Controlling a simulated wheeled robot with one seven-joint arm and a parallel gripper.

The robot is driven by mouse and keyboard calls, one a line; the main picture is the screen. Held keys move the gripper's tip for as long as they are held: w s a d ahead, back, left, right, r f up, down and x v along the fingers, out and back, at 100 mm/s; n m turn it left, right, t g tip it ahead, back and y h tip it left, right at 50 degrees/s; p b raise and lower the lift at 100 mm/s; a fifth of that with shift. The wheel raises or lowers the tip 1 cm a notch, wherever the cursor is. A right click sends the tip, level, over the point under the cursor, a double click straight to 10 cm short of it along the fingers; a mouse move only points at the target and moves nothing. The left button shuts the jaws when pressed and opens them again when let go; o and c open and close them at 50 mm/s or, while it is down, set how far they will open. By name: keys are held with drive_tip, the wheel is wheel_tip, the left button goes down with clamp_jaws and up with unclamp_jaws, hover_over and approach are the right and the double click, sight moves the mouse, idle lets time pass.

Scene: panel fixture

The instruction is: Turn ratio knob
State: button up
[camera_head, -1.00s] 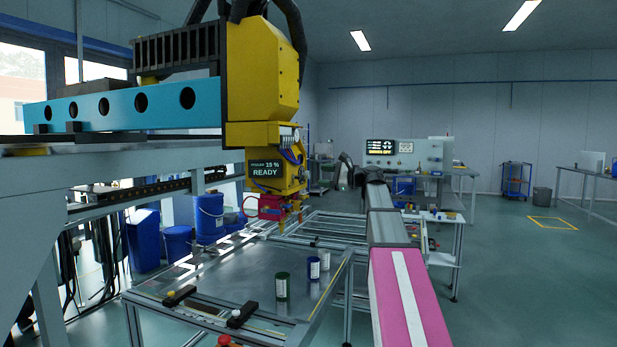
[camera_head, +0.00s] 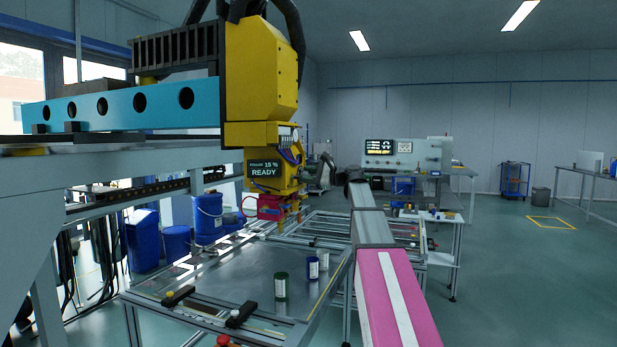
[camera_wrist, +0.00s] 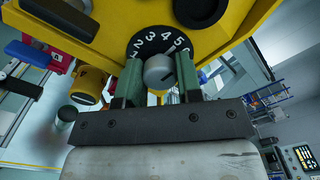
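The ratio knob (camera_wrist: 158,71) is a small grey round knob with a short dark line on its face, in the wrist view. It sits before a black dial (camera_wrist: 155,38) with white numerals on the yellow machine head. My gripper (camera_wrist: 160,75) has its two green fingers on either side of the knob, very close to it; firm contact is not visible. In the head view my gripper (camera_head: 325,168) is small, at the right side of the yellow head (camera_head: 265,80), and the knob is hidden there. A display (camera_head: 264,169) on the head reads 15 % and READY.
A red part (camera_head: 268,207) hangs below the head. A green can (camera_head: 281,287) and a dark blue can (camera_head: 313,268) stand on the metal table (camera_head: 230,275). A dark round part (camera_wrist: 200,10) juts out near the dial. A control cabinet (camera_head: 403,150) stands behind.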

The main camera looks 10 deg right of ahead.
drive_tip(key=shift+n, duration=0.3)
drive_tip(key=n, duration=1.1)
drive_tip(key=shift+n, duration=0.3)
idle(0.3)
drive_tip(key=o, duration=0.9)
drive_tip(key=shift+o, duration=0.2)
